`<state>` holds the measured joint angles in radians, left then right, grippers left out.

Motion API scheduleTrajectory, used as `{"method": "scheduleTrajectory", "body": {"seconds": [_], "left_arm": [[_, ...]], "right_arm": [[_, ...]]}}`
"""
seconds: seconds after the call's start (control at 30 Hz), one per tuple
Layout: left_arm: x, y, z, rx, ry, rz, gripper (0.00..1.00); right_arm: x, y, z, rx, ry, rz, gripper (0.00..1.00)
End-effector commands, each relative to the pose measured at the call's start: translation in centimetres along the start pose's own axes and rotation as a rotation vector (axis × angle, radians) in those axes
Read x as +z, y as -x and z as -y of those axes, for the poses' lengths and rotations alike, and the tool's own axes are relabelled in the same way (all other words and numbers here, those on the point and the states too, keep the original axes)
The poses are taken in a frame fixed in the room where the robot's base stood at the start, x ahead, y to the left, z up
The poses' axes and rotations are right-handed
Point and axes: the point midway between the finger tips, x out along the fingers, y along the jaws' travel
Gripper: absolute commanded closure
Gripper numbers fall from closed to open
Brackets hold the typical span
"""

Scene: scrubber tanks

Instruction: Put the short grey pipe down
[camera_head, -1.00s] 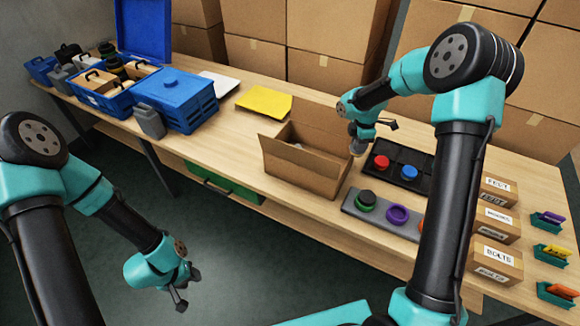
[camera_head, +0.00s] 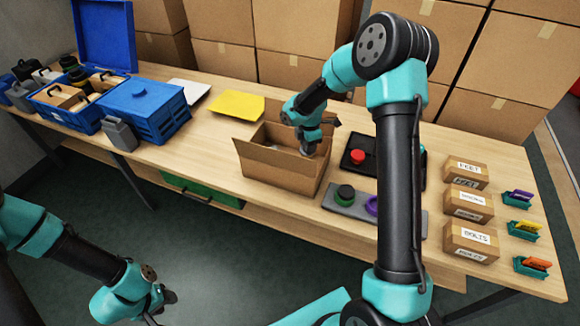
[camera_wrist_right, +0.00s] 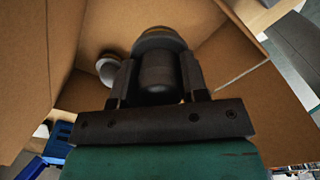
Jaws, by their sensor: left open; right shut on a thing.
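In the right wrist view, my right gripper (camera_wrist_right: 155,90) is shut on the short grey pipe (camera_wrist_right: 157,66), a dark grey cylinder with a wider, lighter far end. The inside of an open cardboard box (camera_wrist_right: 85,45) surrounds it in that view, with a small light round thing (camera_wrist_right: 107,68) beside the pipe. In the head view, my right gripper (camera_head: 308,150) is at the right inner side of the open cardboard box (camera_head: 277,177); the pipe is hard to make out there. My left gripper (camera_head: 158,312) is open and empty, low in front of the table.
Right of the box are a black tray (camera_head: 352,172) with a red knob and a grey tray (camera_head: 328,198) with green and purple pieces. A yellow sheet (camera_head: 236,105) lies behind the box. Blue crates (camera_head: 152,112) stand at the left. Small labelled boxes (camera_head: 467,240) stand at the right.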

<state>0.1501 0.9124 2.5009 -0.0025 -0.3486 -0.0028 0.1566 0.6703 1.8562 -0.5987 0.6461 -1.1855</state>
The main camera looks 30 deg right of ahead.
Motion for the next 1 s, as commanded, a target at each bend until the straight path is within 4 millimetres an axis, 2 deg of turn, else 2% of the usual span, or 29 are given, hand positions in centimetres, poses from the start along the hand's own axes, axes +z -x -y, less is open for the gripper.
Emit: {"method": "scheduleTrajectory", "body": {"seconds": [0.4,0.8,1.0], "left_arm": [[0.0,0.0,0.0,0.0,0.0,0.0,0.57],[0.0,0.0,0.0,0.0,0.0,0.0,0.57],[0.0,0.0,0.0,0.0,0.0,0.0,0.57]], "right_arm": [[0.0,-5.8,0.1,-0.003,0.001,0.0,0.9],[0.0,-6.3,0.0,-0.002,0.0,0.0,0.9],[0.0,-8.6,0.1,-0.004,0.0,0.0,0.9]]}}
